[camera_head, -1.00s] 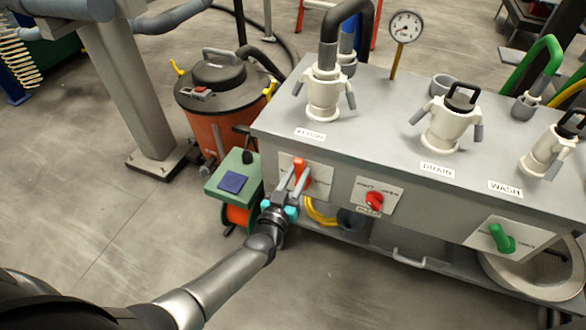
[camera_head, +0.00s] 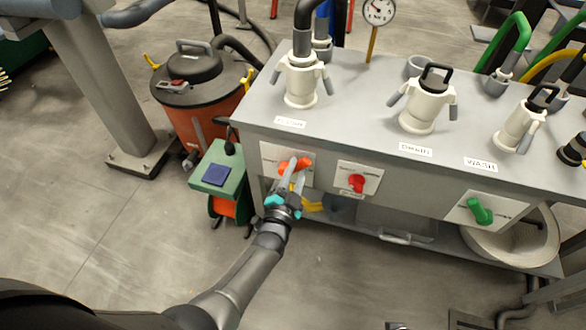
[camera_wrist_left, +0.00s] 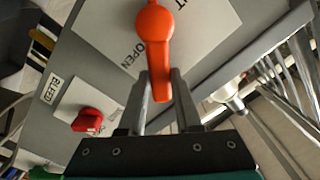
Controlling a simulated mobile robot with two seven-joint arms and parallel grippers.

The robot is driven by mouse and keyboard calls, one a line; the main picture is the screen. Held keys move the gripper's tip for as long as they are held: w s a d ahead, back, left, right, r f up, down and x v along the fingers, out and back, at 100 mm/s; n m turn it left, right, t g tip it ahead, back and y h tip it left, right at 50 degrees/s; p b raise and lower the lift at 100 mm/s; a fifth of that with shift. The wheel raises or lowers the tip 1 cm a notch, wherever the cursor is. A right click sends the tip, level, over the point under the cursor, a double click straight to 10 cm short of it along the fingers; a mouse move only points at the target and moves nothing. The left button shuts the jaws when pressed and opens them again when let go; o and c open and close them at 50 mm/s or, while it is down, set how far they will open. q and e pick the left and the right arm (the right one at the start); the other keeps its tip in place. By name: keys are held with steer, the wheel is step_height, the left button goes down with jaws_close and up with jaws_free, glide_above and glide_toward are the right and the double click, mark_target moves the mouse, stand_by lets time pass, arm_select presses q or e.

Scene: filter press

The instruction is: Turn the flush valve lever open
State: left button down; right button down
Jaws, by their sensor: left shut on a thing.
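The flush valve lever (camera_head: 300,162) is orange and sits on a white plate on the bench front, below the FLUSH label (camera_head: 290,122). In the head view it lies slanted, close to sideways. In the left wrist view the lever (camera_wrist_left: 156,42) runs from its round hub down between the fingers, with the word OPEN on the plate to its left. My left gripper (camera_head: 293,174) is shut on the lever's free end, one finger on each side. The fingers partly hide the lever in the head view. My right gripper is not in view.
A red knob (camera_head: 356,183) is right of the lever, and a green handle (camera_head: 480,211) is further right. A green box (camera_head: 218,176) stands left of the bench, before an orange-and-grey vacuum (camera_head: 200,95). White fittings stand on the bench top.

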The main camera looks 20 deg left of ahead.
arm_select(q)
steer(key=shift+d+f+m, duration=0.15)
steer(key=shift+f+m, duration=0.05)
steer(key=shift+m, duration=0.2)
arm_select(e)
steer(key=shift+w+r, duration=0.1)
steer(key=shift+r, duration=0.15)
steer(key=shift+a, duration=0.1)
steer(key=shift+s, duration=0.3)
arm_select(q)
steer(key=c, duration=0.8)
jaws_free()
steer(key=shift+o, duration=1)
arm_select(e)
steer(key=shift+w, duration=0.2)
arm_select(q)
steer(key=shift+s, duration=0.1)
